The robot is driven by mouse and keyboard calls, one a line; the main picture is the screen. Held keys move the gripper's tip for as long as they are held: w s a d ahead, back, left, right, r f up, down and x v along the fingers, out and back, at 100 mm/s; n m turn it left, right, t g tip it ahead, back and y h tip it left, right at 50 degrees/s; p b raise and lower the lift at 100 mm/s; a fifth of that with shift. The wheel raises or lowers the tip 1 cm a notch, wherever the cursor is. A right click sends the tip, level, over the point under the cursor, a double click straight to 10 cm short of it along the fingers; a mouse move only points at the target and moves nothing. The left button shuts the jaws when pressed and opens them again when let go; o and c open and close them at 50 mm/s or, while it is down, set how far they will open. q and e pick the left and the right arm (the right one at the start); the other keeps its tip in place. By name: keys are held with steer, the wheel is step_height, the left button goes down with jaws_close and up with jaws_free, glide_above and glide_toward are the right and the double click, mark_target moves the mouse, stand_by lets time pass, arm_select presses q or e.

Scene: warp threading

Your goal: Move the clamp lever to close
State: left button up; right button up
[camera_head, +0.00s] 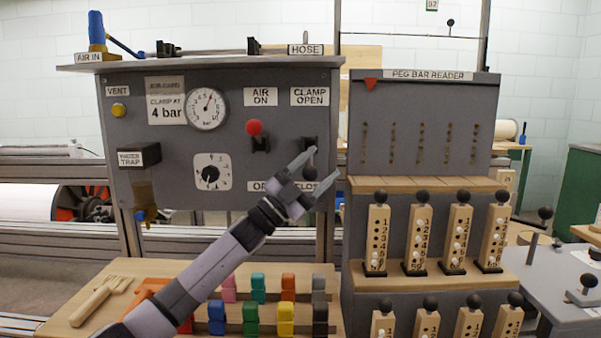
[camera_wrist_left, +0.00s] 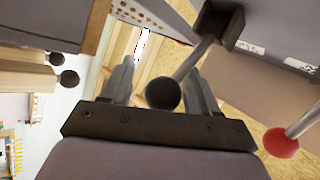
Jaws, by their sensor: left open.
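The clamp lever has a black ball knob, which shows in the left wrist view (camera_wrist_left: 163,93) on a metal rod running to a dark mount. In the head view its dark mount (camera_head: 309,144) sits under the CLAMP OPEN label (camera_head: 310,96), and the knob appears between my fingers. My left gripper (camera_head: 323,165) is open in front of the panel, its fingers on either side of the knob. In the wrist view a gap shows between the knob and each finger of my left gripper (camera_wrist_left: 162,72). The CLOSE label below is partly covered by the gripper. My right gripper is not in view.
The red-knobbed AIR lever (camera_head: 254,128) stands just left of the clamp lever; its red ball also shows in the wrist view (camera_wrist_left: 282,142). A pressure gauge (camera_head: 206,108) is further left. The peg bar reader (camera_head: 425,120) stands close on the right. Coloured blocks (camera_head: 258,288) are below.

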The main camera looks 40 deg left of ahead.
arm_select(q)
steer(key=shift+s+a+f, duration=0.15)
steer(key=shift+s+f, duration=0.05)
steer(key=shift+f, duration=0.15)
steer(key=s+a, duration=0.6)
steer(key=s, duration=0.4)
steer(key=shift+s, duration=0.3)
